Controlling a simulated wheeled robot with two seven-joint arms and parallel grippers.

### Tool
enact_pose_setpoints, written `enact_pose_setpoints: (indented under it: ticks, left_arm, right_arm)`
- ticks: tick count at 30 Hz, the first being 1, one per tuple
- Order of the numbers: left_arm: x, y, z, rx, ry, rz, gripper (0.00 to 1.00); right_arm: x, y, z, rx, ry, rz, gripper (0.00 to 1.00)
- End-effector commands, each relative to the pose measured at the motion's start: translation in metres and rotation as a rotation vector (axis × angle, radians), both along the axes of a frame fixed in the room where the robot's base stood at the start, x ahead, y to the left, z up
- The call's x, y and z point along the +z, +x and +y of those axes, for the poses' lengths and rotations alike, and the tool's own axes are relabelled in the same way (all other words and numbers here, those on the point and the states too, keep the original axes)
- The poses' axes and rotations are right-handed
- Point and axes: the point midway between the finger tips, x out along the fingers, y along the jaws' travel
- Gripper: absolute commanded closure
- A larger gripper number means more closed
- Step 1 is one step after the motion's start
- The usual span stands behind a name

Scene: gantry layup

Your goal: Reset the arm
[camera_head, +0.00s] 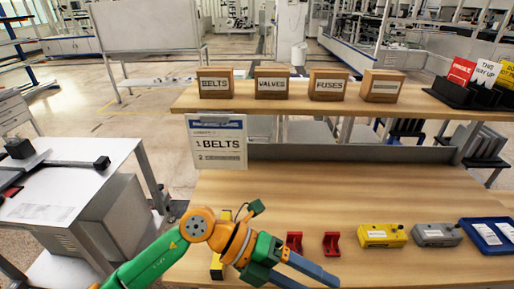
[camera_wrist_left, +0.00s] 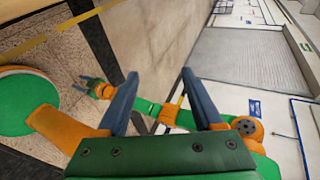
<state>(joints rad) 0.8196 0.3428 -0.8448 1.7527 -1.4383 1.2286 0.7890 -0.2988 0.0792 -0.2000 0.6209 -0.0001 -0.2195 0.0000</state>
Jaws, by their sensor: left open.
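My left arm comes in from the lower left in the head view, bent at an orange joint. Its left gripper (camera_head: 318,281) points to the lower right over the front of the wooden bench (camera_head: 340,200). In the left wrist view the two blue-grey fingers of this gripper (camera_wrist_left: 160,76) stand wide apart with nothing between them. A second green and orange arm, apparently my right one, shows there too. Its small right gripper (camera_wrist_left: 82,85) is over the floor side; the state of its jaws is too small to tell.
Two red brackets (camera_head: 331,244), a yellow box (camera_head: 382,236), a grey box (camera_head: 436,235) and a blue tray (camera_head: 466,226) stand right of the arm. A yellow item (camera_head: 217,266) is partly hidden behind it. Labelled cartons (camera_head: 271,84) line the shelf. The bench middle is clear.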

Motion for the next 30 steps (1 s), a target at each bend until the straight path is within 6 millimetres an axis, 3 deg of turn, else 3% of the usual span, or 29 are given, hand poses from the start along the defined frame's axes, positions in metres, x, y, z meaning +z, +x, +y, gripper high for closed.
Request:
enact_pose_setpoints:
  ticks: [2, 4, 5, 6, 8, 9, 11, 12, 14, 15, 18, 21, 25, 30]
  left_arm:
    - [0.042, -0.004, -0.020, 0.067, -0.274, 0.071, 0.32]
    - [0.096, 0.011, -0.022, 0.216, -0.590, 0.169, 0.32]
    - [0.119, 0.025, -0.014, 0.317, -0.735, 0.225, 0.32]
    - [0.141, 0.051, 0.009, 0.486, -0.915, 0.311, 0.32]
    - [0.148, 0.095, 0.056, 0.780, -1.115, 0.452, 0.32]
    - [0.136, 0.120, 0.090, 0.984, -1.195, 0.544, 0.32]
    - [0.099, 0.144, 0.137, 1.279, -1.243, 0.683, 0.32]
    - [0.067, 0.151, 0.165, 1.467, -1.235, 0.775, 0.32]
    - [0.015, 0.148, 0.198, 1.724, -1.172, 0.905, 0.32]
    - [-0.018, 0.139, 0.214, 1.871, -1.107, 0.985, 0.32]
    - [-0.083, 0.104, 0.239, 2.147, -0.907, 1.151, 0.32]
    - [-0.130, 0.062, 0.251, 2.333, -0.689, 1.285, 0.32]
    - [-0.171, 0.005, 0.257, 2.488, -0.398, 1.429, 0.32]
    - [-0.199, -0.071, 0.256, 2.594, -0.007, 1.583, 0.32]
  right_arm:
    - [0.000, 0.000, 0.000, 0.000, 0.000, 0.001, 0.50]
    - [0.000, 0.000, 0.000, 0.000, 0.000, 0.001, 0.50]
    - [0.000, -0.001, 0.000, 0.000, 0.000, 0.001, 0.50]
    - [0.000, -0.001, 0.000, 0.000, 0.000, 0.002, 0.50]
    - [0.000, -0.001, -0.001, 0.001, -0.001, 0.002, 0.50]
    - [0.000, -0.001, -0.001, 0.001, -0.001, 0.002, 0.50]
    - [0.000, -0.001, -0.001, 0.001, -0.001, 0.002, 0.50]
    - [0.000, -0.001, -0.001, 0.001, -0.002, 0.003, 0.50]
    - [0.000, -0.001, -0.001, 0.001, -0.002, 0.003, 0.50]
    - [0.000, -0.001, -0.001, 0.001, -0.002, 0.003, 0.50]
    - [0.000, -0.001, -0.001, 0.001, -0.002, 0.003, 0.50]
    - [0.000, -0.001, -0.001, 0.001, -0.002, 0.003, 0.50]
    - [0.000, -0.001, -0.001, 0.001, -0.002, 0.004, 0.50]
    - [0.000, -0.002, -0.001, 0.001, -0.002, 0.003, 0.50]
